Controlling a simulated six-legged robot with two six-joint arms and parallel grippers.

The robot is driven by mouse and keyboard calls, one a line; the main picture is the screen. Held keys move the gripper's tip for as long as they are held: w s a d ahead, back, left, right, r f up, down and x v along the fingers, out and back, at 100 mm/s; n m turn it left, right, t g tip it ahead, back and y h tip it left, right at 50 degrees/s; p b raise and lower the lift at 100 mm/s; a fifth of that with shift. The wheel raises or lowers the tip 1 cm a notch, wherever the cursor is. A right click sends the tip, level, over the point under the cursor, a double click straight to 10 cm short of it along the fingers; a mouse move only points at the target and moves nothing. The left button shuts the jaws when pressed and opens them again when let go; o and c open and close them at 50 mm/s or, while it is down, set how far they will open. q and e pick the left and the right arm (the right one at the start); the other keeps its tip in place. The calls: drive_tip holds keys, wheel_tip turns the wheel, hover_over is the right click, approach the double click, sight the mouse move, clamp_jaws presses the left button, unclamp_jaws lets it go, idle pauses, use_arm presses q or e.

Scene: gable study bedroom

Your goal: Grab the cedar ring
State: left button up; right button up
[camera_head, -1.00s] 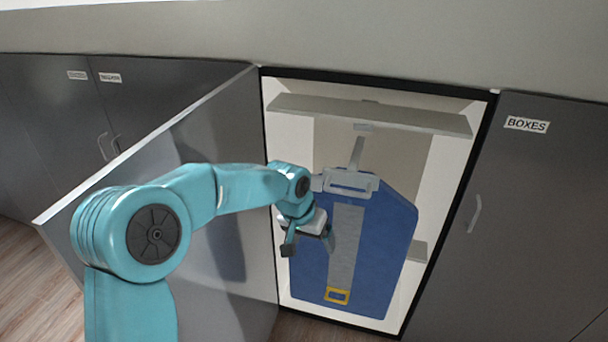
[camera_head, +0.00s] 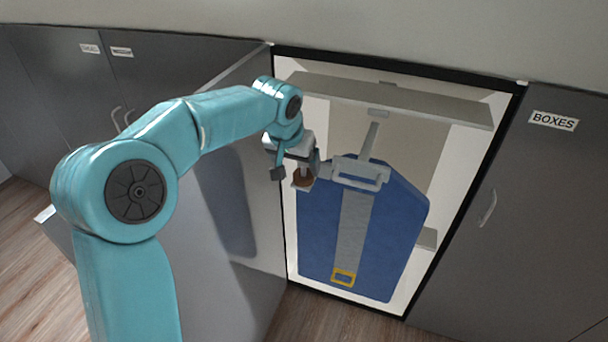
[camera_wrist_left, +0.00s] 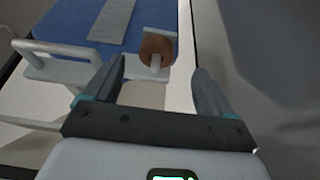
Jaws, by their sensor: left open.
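The cedar ring (camera_head: 302,179) is a small brown ring inside the open cupboard, at its left side. In the left wrist view the ring (camera_wrist_left: 154,47) sits around a pale peg whose end shows through it, with a white plate behind. My left gripper (camera_head: 294,170) is open and empty, close to the ring. In the wrist view the ring lies ahead of and between the two fingertips (camera_wrist_left: 158,72), apart from both. My right gripper is not in view.
A blue panel-like object (camera_head: 398,225) with a grey strap and yellow buckle fills much of the cupboard. A white bracket (camera_head: 362,172) is at its top, close to my gripper. A shelf (camera_head: 420,108) crosses above. The open grey door (camera_head: 235,215) stands left, beside my arm.

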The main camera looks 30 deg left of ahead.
sight(302, 175)
use_arm(q)
drive_tip(key=x, duration=0.1)
drive_tip(key=p+x, duration=0.1)
drive_tip(key=x, duration=0.3)
drive_tip(key=shift+w+d+p, duration=0.1)
drive_tip(key=shift+w+p, duration=0.2)
drive_tip(key=shift+w+f, duration=0.1)
drive_tip(key=shift+f, duration=0.25)
drive_tip(key=shift+c, duration=1.2)
drive_tip(key=c, duration=0.9)
